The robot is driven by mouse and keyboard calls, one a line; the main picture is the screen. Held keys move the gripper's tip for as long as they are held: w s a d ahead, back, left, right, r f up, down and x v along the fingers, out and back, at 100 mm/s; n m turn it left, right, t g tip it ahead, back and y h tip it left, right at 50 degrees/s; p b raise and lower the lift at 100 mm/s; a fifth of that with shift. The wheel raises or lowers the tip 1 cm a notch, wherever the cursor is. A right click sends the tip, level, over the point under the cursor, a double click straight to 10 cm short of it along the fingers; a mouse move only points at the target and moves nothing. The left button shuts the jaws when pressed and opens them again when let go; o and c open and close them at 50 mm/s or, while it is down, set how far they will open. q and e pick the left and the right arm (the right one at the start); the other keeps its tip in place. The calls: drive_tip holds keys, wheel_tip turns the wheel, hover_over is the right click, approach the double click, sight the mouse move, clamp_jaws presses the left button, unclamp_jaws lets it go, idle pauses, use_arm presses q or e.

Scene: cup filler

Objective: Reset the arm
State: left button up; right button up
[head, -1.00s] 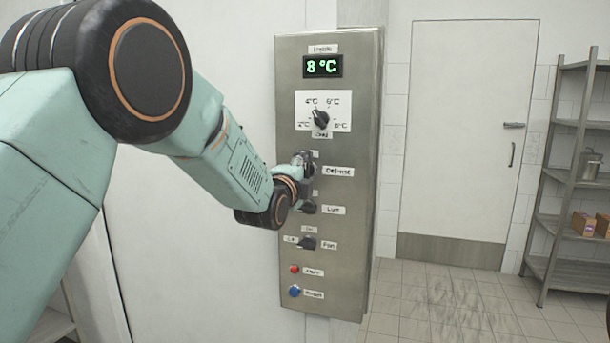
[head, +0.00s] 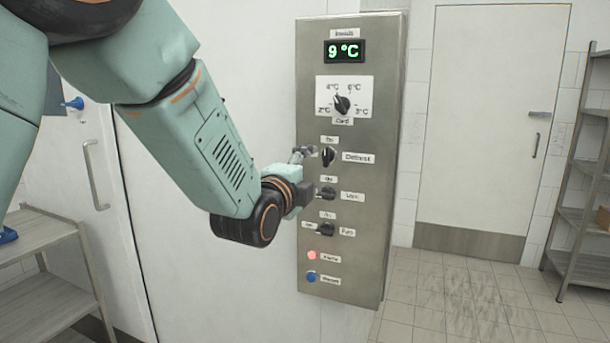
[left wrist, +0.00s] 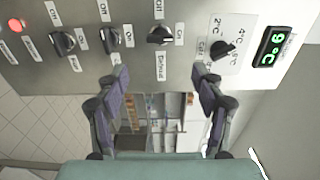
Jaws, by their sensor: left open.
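My left arm reaches in from the left in the head view. My left gripper (head: 312,172) is in front of the steel control panel (head: 375,215), near the defrost and light knobs. In the left wrist view the gripper (left wrist: 160,90) is open, with its two fingers wide apart and nothing between them. The defrost knob (head: 328,156) stands upright, and it also shows in the left wrist view (left wrist: 160,34). The light knob (head: 326,193) and the fan knob (head: 326,229) are turned sideways. My right gripper is not in view.
The panel's display (head: 345,51) reads 9 °C above a temperature dial (head: 342,104). A red button (head: 312,255) and a blue button (head: 311,277) sit low on the panel. A shelf (head: 40,245) stands at left, a white door (head: 490,130) at right. The tiled floor is clear.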

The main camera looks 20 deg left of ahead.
use_arm(q)
drive_tip(key=shift+s, duration=0.7)
drive_tip(key=shift+w, duration=0.1)
drive_tip(key=s+f+n+g+b, duration=0.1)
drive_tip(key=s+f+n+g, duration=0.3)
drive_tip(key=f, duration=0.7)
drive_tip(key=s+f+n+g+b, duration=0.2)
drive_tip(key=s+f+n, duration=0.35)
drive_tip(key=f, duration=0.55)
drive_tip(key=s+f+n+g+b, duration=0.1)
drive_tip(key=s+f+n+g, duration=0.4)
drive_tip(key=f, duration=0.6)
drive_tip(key=s+a+f+n+g+b, duration=0.1)
drive_tip(key=s+f+n+g+b, duration=0.3)
drive_tip(key=s+f, duration=2.2)
drive_tip(key=s+g+b, duration=0.3)
drive_tip(key=s, duration=0.1)
drive_tip(key=shift+f+y, duration=0.2)
drive_tip(key=shift+y, duration=0.1)
